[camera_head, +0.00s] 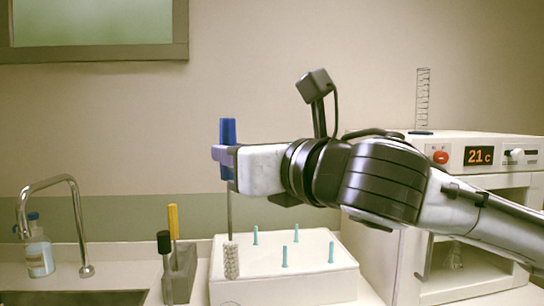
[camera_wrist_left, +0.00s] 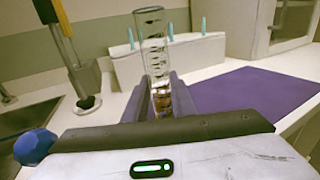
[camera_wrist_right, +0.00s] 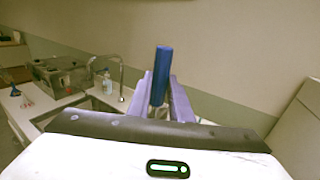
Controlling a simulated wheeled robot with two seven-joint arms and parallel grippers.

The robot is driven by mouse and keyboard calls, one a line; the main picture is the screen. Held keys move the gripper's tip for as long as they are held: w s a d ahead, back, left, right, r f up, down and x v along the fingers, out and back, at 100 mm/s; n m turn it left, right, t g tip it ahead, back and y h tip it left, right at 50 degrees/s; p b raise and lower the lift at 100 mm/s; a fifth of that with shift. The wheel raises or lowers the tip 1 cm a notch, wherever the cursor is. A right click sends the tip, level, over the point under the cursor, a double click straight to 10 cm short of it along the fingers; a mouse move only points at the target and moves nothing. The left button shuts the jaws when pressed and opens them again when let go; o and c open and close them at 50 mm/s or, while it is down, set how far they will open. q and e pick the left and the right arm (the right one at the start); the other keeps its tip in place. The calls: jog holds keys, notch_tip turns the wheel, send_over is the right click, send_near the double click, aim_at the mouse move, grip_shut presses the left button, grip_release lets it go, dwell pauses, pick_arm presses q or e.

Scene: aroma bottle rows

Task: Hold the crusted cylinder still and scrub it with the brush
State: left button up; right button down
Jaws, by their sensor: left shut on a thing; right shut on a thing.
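The crusted cylinder (camera_wrist_left: 154,50) is clear glass with dark marks and brownish crust low inside. It stands upright between the purple fingers of my left gripper (camera_wrist_left: 167,100), which is shut on it in the left wrist view. The brush has a blue handle (camera_head: 228,132), a thin shaft and a pale bristle head (camera_head: 231,261). My right gripper (camera_head: 228,155) is shut on the handle and holds the brush upright, bristles down, in front of the white peg rack. The handle also shows in the right wrist view (camera_wrist_right: 160,76). My left gripper is outside the head view.
The white rack (camera_head: 330,285) has several teal pegs. A holder (camera_head: 180,275) with yellow- and black-handled tools stands left of it, near the sink (camera_head: 75,298) and tap. A purple mat (camera_wrist_left: 265,98) lies right. An oven (camera_head: 400,260) with another cylinder (camera_head: 422,100) on top stands right.

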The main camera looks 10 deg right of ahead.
aim_at(228, 251)
jog(key=shift+s+a+f, duration=0.2)
jog(key=shift+a, duration=0.15)
jog(key=shift+f, duration=1.95)
jog(key=shift+f, duration=0.5)
jog(key=shift+f, duration=1.5)
jog(key=shift+f, duration=0.2)
jog(key=shift+f, duration=6.05)
jog(key=shift+r, duration=0.15)
jog(key=shift+r, duration=2.15)
